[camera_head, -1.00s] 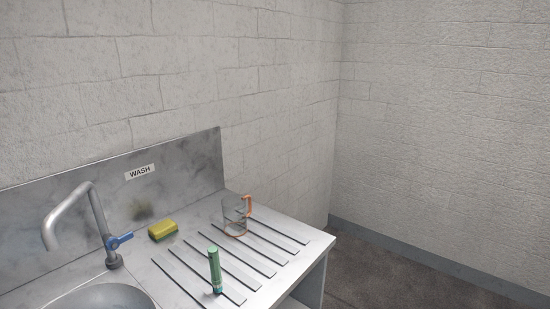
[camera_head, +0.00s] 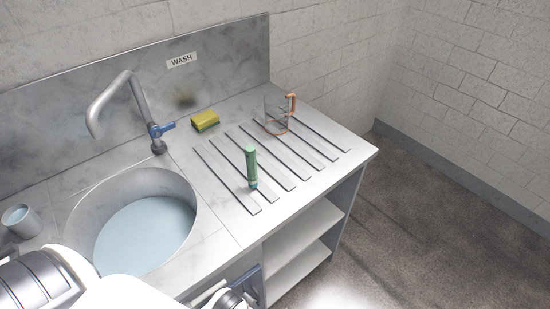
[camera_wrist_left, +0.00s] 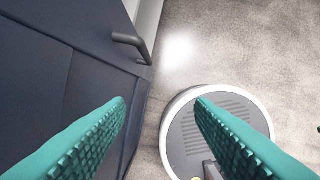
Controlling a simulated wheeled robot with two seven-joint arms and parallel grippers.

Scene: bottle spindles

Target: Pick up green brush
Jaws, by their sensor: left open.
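The brush does not show in the wrist view. My right gripper is not seen.
A sink basin (camera_head: 181,184) with bluish water and a faucet (camera_head: 130,83) lie left of the brush. A yellow-green sponge (camera_head: 205,121) and a clear jug with an orange handle (camera_head: 291,104) stand behind it. A cup (camera_head: 20,221) is far left. A cabinet handle (camera_wrist_left: 131,42) protrudes.

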